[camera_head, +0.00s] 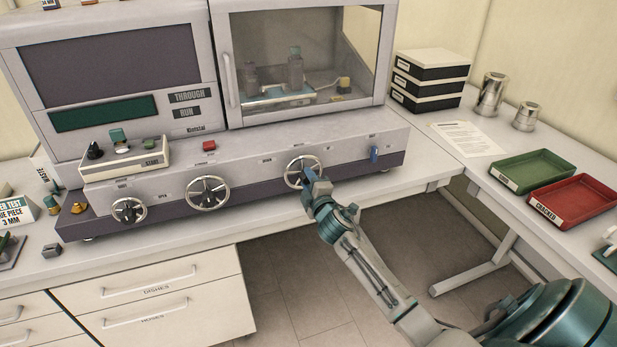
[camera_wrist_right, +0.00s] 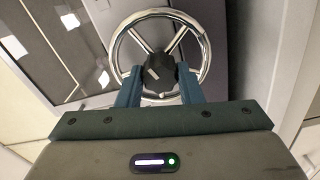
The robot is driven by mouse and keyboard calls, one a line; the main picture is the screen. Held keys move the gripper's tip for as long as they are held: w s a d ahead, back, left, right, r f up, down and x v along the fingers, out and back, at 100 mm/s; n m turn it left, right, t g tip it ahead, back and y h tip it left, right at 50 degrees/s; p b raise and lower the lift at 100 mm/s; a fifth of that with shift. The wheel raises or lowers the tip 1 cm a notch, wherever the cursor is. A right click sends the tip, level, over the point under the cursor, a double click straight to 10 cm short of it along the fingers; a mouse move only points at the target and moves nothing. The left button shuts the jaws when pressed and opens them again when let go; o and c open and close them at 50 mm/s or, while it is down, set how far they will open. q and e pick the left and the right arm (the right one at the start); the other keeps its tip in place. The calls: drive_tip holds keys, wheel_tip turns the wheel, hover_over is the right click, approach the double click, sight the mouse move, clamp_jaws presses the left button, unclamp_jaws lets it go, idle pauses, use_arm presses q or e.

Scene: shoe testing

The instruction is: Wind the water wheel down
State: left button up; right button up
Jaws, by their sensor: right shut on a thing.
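Three chrome handwheels with dark hubs sit along the front of the machine: a left wheel (camera_head: 129,218), a middle wheel (camera_head: 190,201) and a right wheel (camera_head: 289,180). Their small labels are too small to read for certain, so I cannot tell from lettering which is the water wheel. My right gripper (camera_head: 308,179) is at the right wheel. In the right wrist view the right gripper (camera_wrist_right: 158,75) has its two blue fingers either side of the black hub (camera_wrist_right: 157,66), shut on it, inside the chrome rim (camera_wrist_right: 116,47). My left gripper is not in view.
A blue switch (camera_head: 374,152) stands right of the wheel. A glass-fronted chamber (camera_head: 225,80) rises behind. A green tray (camera_head: 533,155) and a red tray (camera_head: 600,210) lie on the right-hand table. Open floor (camera_head: 290,270) shows below my right arm.

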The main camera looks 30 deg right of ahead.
drive_tip(key=shift+n+p, duration=0.35)
drive_tip(key=shift+n, duration=0.45)
drive_tip(key=o, duration=1)
drive_tip(key=b+v, duration=0.3)
drive_tip(key=v, duration=0.7)
drive_tip(key=shift+s, duration=0.4)
